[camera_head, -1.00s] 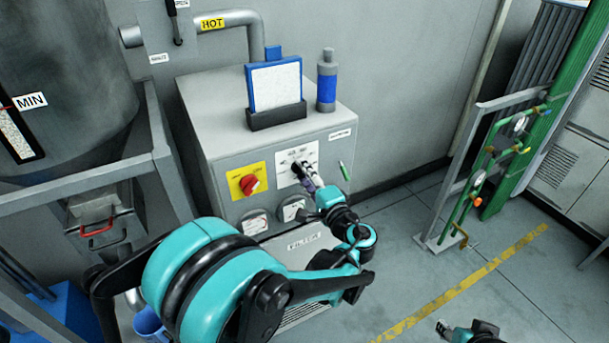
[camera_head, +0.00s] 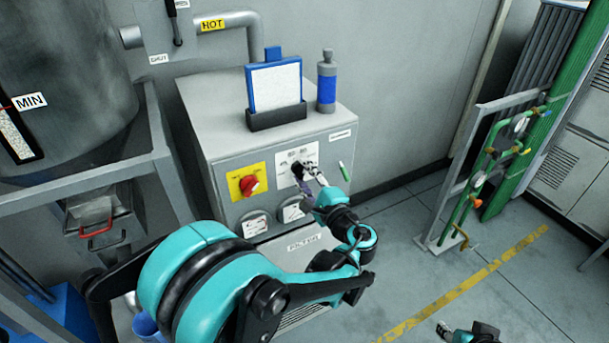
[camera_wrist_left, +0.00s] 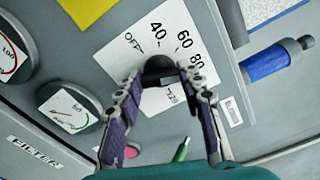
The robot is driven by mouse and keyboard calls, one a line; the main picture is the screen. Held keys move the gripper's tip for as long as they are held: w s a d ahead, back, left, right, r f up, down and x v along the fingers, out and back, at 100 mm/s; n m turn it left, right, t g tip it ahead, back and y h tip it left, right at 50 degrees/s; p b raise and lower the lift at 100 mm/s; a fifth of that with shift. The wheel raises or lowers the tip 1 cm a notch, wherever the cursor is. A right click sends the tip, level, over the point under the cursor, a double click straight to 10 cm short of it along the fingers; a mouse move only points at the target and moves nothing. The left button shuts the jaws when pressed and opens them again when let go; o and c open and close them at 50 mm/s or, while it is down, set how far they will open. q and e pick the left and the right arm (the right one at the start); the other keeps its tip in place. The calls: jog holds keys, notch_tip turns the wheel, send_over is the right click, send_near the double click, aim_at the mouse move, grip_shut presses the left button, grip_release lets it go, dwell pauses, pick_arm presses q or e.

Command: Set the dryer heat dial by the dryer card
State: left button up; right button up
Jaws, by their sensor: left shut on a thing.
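The heat dial is a black knob (camera_wrist_left: 160,68) on a white plate (camera_head: 284,157). In the left wrist view the plate is marked OFF, 40, 60, 80 and a further, partly hidden mark. My left gripper (camera_head: 302,173) is shut on the knob, one finger on each side; its fingertips also show in the left wrist view (camera_wrist_left: 161,80). The knob's pointer is hard to make out. A blue-framed card (camera_head: 275,86), likely the dryer card, stands in a dark holder on the cabinet; its writing is unreadable. My right gripper (camera_head: 444,329) is at the bottom edge, its jaws unclear.
A blue and grey bottle (camera_head: 326,85) stands on top. A green pipe frame (camera_head: 480,180) is at right. Floor between is clear.

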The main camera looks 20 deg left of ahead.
pick_arm(q)
jog(key=o, duration=1.2)
jog(key=shift+c, duration=0.2)
jog(key=v, duration=1.2)
jog(key=s+a+f+n+g+h, duration=0.5)
jog(key=s+a+f+h, duration=0.2)
jog(key=a+f, duration=0.1)
jog(key=s+d+f+n+h, duration=0.2)
jog(key=s+d+n+h, duration=0.3)
jog(key=s+n+h, duration=0.1)
jog(key=shift+s+d+f+n+h, duration=0.25)
jog(key=shift+s+n, duration=0.35)
jog(key=shift+s, duration=0.3)
